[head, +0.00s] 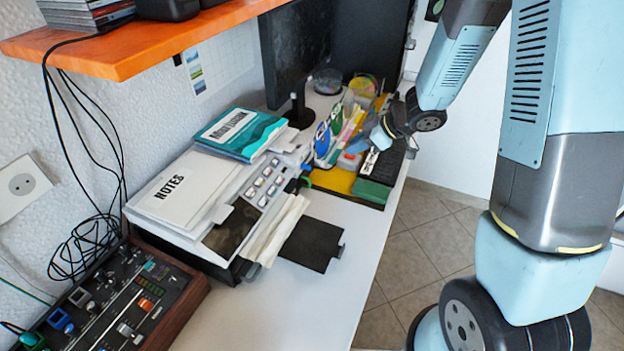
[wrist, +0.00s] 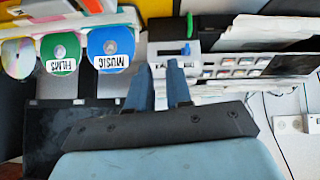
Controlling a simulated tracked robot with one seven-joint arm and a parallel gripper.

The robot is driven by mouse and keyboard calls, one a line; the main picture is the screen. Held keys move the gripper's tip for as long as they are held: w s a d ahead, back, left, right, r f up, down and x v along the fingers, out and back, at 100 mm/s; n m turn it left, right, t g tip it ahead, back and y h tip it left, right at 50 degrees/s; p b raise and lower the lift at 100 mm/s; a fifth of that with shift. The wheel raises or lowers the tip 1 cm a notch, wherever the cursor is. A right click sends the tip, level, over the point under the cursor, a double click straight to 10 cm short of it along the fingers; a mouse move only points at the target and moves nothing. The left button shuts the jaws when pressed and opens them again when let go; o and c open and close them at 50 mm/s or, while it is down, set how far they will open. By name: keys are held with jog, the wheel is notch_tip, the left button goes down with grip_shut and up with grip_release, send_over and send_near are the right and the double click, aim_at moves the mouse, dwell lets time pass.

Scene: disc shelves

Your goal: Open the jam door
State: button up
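No part in view carries a readable jam door label, so I cannot tell for sure which panel it is. A dark unit with a green tab (wrist: 172,48) shows just beyond my fingertips in the wrist view. A green part (head: 306,181) also shows in the head view at the right end of the grey machine with buttons (head: 265,187). A flat black panel (head: 312,244) lies in front of that machine. My gripper (head: 379,136) is over the disc and stationery area, right of the machine.
Discs labelled FILMS (wrist: 59,54) and MUSIC (wrist: 111,49) stand left in the wrist view. A NOTES book (head: 185,188) and teal book (head: 238,134) lie on the machine. An orange shelf (head: 135,50) overhangs the desk. The white desk front (head: 290,310) is clear.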

notch_tip(320, 180, down, 3)
jog(key=s+a+n+g, duration=0.1)
jog(key=s+a+g, duration=0.1)
jog(key=s, duration=0.1)
send_near(302, 184)
jog(key=shift+y, duration=0.4)
jog(key=x, duration=0.5)
jog(key=shift+s+d+f, duration=0.15)
jog(key=shift+d+f, duration=0.05)
jog(key=shift+f, duration=0.15)
grip_shut()
jog(key=shift+r, duration=0.1)
dwell(0.7)
